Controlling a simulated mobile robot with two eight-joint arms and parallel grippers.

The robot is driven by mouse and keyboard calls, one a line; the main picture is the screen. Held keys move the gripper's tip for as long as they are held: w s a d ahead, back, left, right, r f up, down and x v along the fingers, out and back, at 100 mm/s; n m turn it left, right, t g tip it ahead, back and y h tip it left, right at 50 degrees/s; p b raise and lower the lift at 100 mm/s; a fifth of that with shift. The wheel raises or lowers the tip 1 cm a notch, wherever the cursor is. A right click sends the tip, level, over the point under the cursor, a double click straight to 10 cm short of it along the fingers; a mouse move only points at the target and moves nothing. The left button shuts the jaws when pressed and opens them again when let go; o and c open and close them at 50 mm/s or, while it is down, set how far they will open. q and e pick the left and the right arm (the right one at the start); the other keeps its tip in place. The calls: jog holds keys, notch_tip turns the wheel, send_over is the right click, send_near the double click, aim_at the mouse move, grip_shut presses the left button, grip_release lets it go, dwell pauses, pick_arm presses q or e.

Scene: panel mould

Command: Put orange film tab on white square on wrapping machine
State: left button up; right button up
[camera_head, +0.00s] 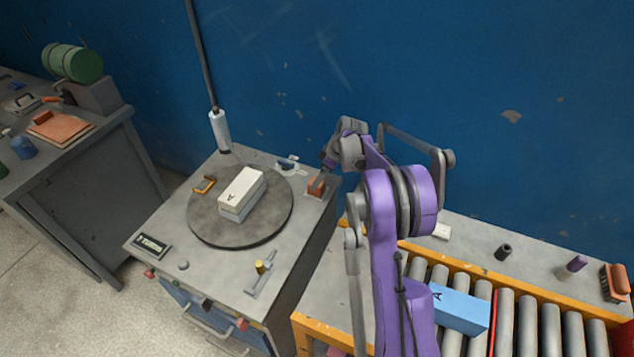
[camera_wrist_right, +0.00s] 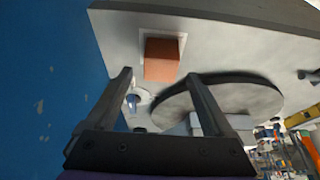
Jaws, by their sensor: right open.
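The orange film tab (camera_wrist_right: 161,60) rests on the white square (camera_wrist_right: 144,36) at a corner of the wrapping machine's top. A white border shows around part of the tab in the right wrist view. The tab (camera_head: 316,186) also shows at the machine's far right corner in the head view. My right gripper (camera_wrist_right: 160,75) is open, its two fingers apart on either side of the tab's near end, with nothing held. It also shows in the head view (camera_head: 328,164), just above the tab, partly hidden by its own arm. My left gripper is out of view.
A grey turntable (camera_head: 206,226) with a white box (camera_head: 241,190) marked A sits left of the tab. A small white and blue item (camera_head: 287,163) is close by. The roller conveyor (camera_head: 525,325) carries a blue box (camera_head: 458,308). A blue wall stands behind.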

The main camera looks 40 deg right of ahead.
jog(key=v, duration=0.8)
jog(key=s+a+r+m+h, duration=0.1)
jog(key=s+a+r, duration=0.3)
jog(key=a, duration=0.6)
jog(key=s+a+r+m, duration=0.1)
jog(key=s+a, duration=0.4)
jog(key=a, duration=0.4)
jog(key=s+a+f+m, duration=0.1)
jog(key=s+a+f, duration=0.1)
jog(key=s+a, duration=0.4)
jog(key=s+a+f+m+t+h, duration=0.1)
jog(key=s+a+f+m, duration=0.1)
jog(key=s+a, duration=0.4)
jog(key=s+f, duration=0.1)
jog(key=s, duration=0.4)
jog(key=shift+t, duration=0.3)
